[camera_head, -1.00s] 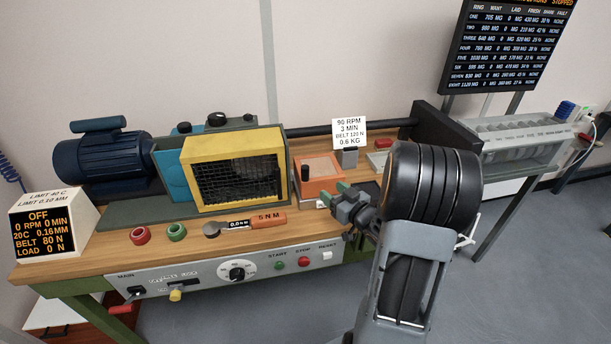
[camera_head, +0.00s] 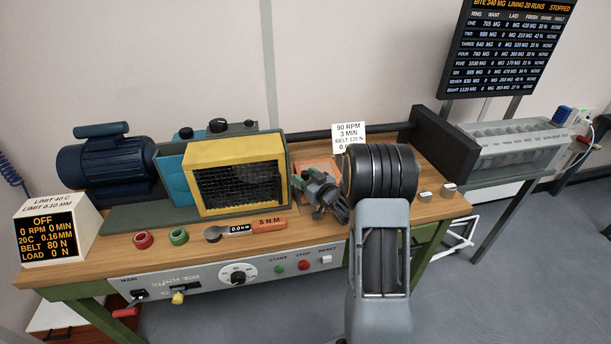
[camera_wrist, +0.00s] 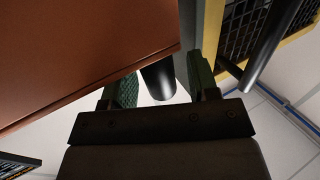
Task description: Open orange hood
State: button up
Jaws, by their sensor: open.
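The orange hood (camera_head: 312,163) is a low box on the bench, right of the yellow mesh guard. In the head view my arm and gripper hide much of it. It appears down. In the wrist view its orange-brown surface (camera_wrist: 80,50) fills the upper left. A dark round peg (camera_wrist: 158,82), seemingly the hood's knob, shows between my green fingertips. My gripper (camera_head: 308,178) is at the front of the hood, open, with its fingers on either side of the peg. Whether either finger touches the peg, I cannot tell.
The yellow mesh guard (camera_head: 235,177) stands close left of my gripper; its black mesh also shows in the wrist view (camera_wrist: 245,25). A torque wrench (camera_head: 262,226) and red and green rings lie along the front. The card reading 90 RPM stands behind my arm.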

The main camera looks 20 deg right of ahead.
jog(key=shift+w, duration=0.2)
jog(key=shift+c, duration=0.3)
grip_shut()
